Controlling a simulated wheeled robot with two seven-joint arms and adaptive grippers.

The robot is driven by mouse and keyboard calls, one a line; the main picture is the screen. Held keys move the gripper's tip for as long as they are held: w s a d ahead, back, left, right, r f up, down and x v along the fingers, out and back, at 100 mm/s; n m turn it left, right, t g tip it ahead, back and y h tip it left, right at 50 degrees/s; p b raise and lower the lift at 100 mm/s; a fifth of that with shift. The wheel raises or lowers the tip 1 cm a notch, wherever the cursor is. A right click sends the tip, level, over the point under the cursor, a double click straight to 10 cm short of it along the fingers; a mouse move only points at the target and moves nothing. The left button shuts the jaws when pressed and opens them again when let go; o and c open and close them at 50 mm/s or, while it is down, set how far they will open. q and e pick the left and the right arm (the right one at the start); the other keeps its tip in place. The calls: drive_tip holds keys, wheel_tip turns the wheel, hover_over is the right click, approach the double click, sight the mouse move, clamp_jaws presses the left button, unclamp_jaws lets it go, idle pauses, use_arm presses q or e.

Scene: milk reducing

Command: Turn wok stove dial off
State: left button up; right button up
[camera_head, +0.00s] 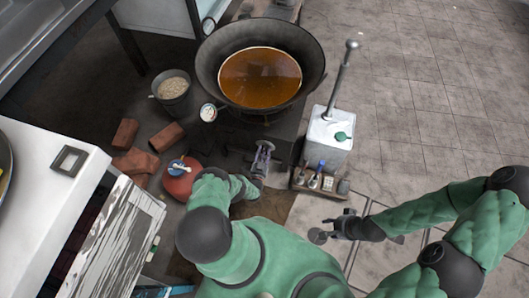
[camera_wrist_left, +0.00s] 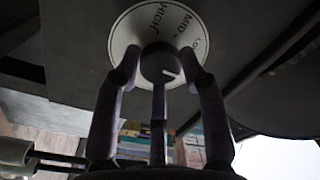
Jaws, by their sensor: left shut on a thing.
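The wok (camera_head: 313,68) holds orange-brown liquid (camera_head: 260,80) on a dark stove at the top middle of the head view. In the left wrist view, the stove dial is a dark round knob (camera_wrist_left: 160,62) on a white plate (camera_wrist_left: 133,25) lettered HIGH, MID and a partly hidden LOW. A short white mark shows on the knob's lower right. My left gripper (camera_head: 263,150) is at the stove front below the wok, its fingers (camera_wrist_left: 160,75) closed around the knob.
A white canister (camera_head: 328,135) stands right of my left gripper, with a small bottle rack (camera_head: 318,181) before it. A red gas cylinder (camera_head: 180,183), bricks (camera_head: 166,137) and a bucket (camera_head: 173,97) stand left. A white-topped counter (camera_head: 35,185) is far left. The tiled floor at right is clear.

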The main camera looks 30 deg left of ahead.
use_arm(q)
drive_tip(key=shift+w+a+r+m, duration=0.35)
drive_tip(key=shift+w+r+m, duration=0.05)
drive_tip(key=shift+r, duration=0.1)
drive_tip(key=o, duration=1.1)
drive_tip(key=shift+d, duration=0.1)
drive_tip(key=shift+s+d+f, duration=0.15)
drive_tip(key=shift+f, duration=0.05)
drive_tip(key=shift+s, duration=0.1)
drive_tip(key=shift+s+d+f, duration=0.1)
drive_tip(key=shift+s+f, duration=0.05)
drive_tip(key=shift+s, duration=0.15)
drive_tip(key=v, duration=1.1)
drive_tip(key=shift+s, duration=0.1)
